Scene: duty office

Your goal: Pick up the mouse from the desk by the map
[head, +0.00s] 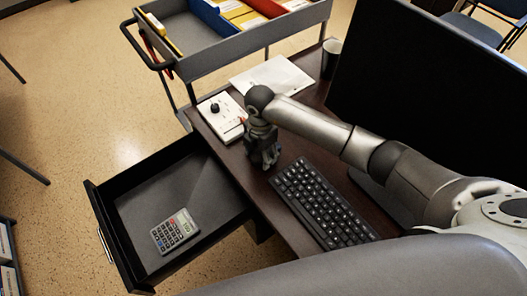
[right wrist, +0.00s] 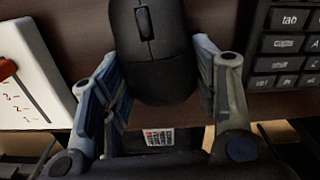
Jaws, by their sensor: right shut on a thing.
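The black mouse (right wrist: 150,55) with its scroll wheel fills the top middle of the right wrist view, between the two fingers of my right gripper (right wrist: 160,75). The fingers are shut on its sides. In the head view my right gripper (head: 264,156) points down at the dark desk (head: 292,148), left of the keyboard, and hides the mouse there. I cannot tell whether the mouse touches the desk. My left gripper is not in view. I cannot make out a map for certain.
A black keyboard (head: 322,204) lies close right of the gripper. A white control box (head: 222,112) with a knob and red lever is at the left. A drawer (head: 128,212) stands open with a calculator (head: 175,231). A monitor (head: 425,85), cup (head: 331,55) and cart (head: 225,62) stand behind.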

